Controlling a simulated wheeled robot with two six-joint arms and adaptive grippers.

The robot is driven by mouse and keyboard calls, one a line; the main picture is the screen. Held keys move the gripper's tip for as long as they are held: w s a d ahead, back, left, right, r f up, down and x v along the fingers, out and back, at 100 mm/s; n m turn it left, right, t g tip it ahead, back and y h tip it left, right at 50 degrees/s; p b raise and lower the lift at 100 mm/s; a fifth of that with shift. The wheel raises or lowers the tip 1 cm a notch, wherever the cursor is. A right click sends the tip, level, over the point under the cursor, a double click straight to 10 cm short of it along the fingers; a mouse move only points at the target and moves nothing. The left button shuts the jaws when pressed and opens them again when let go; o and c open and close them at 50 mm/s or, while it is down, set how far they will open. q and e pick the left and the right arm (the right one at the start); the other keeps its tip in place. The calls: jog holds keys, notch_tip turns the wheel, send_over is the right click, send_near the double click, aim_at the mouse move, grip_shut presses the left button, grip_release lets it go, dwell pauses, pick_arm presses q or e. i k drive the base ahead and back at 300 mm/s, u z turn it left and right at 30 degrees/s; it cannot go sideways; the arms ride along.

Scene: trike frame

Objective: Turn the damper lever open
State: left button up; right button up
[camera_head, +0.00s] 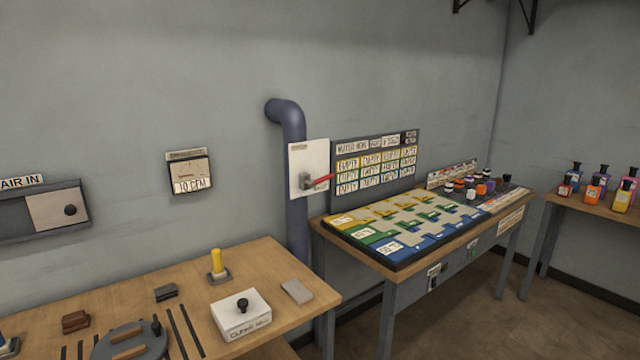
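A damper lever with a red handle (320,182) sits on a white plate (309,155) in front of a blue-grey vertical pipe (297,225). The handle points to the right and slightly up from its grey pivot. Small writing on the plate is too small to read. Neither of my grippers shows in the head view, so nothing of mine is seen touching the lever.
A wooden bench (205,290) at lower left holds a white box (240,318), a yellow-handled tool (216,262) and small blocks. A second table (475,240) with a coloured board (405,228) stands right of the pipe. A gauge (190,172) and sliding panel (57,209) are on the wall.

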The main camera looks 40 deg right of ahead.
aim_at(311, 184)
jog(key=z, duration=0.45)
jog(key=i, duration=0.65)
jog(key=z, duration=0.5)
